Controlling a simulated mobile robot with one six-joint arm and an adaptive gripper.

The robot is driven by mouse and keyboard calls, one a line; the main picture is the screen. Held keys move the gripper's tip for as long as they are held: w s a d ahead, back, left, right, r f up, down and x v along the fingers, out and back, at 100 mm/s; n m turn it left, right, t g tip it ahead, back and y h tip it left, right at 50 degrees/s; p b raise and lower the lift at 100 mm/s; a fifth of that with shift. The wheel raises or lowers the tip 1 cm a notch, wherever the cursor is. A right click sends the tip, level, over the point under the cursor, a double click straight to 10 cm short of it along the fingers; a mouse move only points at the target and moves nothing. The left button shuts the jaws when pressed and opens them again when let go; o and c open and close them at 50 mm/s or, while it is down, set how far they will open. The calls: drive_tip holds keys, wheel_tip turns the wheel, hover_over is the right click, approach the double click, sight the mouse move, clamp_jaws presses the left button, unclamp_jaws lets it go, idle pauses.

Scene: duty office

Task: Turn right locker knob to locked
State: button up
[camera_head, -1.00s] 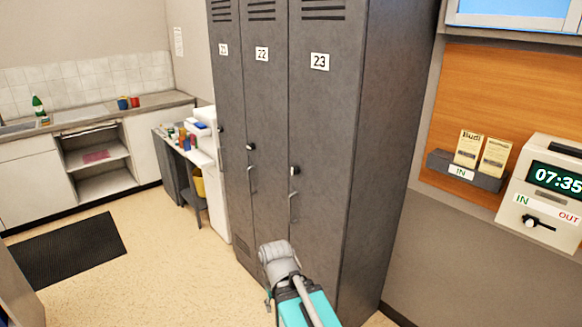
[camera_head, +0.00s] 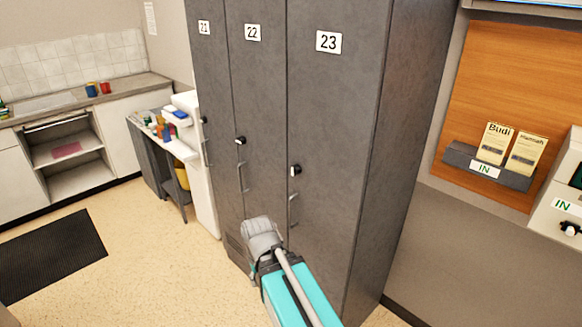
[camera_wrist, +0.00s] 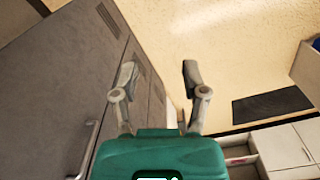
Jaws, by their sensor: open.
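A grey bank of lockers fills the middle of the head view, with doors 21, 22 and 23. The right locker, door 23 (camera_head: 332,120), has a small dark knob with a pale face (camera_head: 295,170) above a bar handle (camera_head: 292,210). Door 22 has a similar knob (camera_head: 240,141). Which way the knobs are set is too small to tell. In the wrist view my gripper (camera_wrist: 160,85) is open and empty, beside the locker fronts (camera_wrist: 50,80).
A locker handle (camera_wrist: 85,150) is close to my gripper in the wrist view. A cluttered side table (camera_head: 150,125) stands left of the lockers. A dark mat (camera_head: 50,255) lies on open floor. A card rack (camera_head: 485,165) hangs on the right wall.

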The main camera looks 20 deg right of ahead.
drive_tip(key=shift+w+a, duration=0.1)
drive_tip(key=shift+w, duration=0.3)
drive_tip(key=o, duration=0.4)
drive_tip(key=shift+w, duration=0.1)
drive_tip(key=shift+c, duration=0.2)
drive_tip(key=w+d+r+m+t+h+b, duration=0.2)
drive_tip(key=w+d+r+m+h, duration=0.3)
drive_tip(key=w+d+m+h, duration=0.55)
drive_tip(key=w+a+r+m+t+h+b, duration=0.1)
drive_tip(key=w+a+r+m+t+h, duration=0.1)
drive_tip(key=w+r+h, duration=0.4)
drive_tip(key=w+r+m+t, duration=0.1)
drive_tip(key=w+r+t, duration=0.1)
drive_tip(key=w+r, duration=0.2)
drive_tip(key=shift+w+b, duration=0.2)
drive_tip(key=shift+b, duration=0.15)
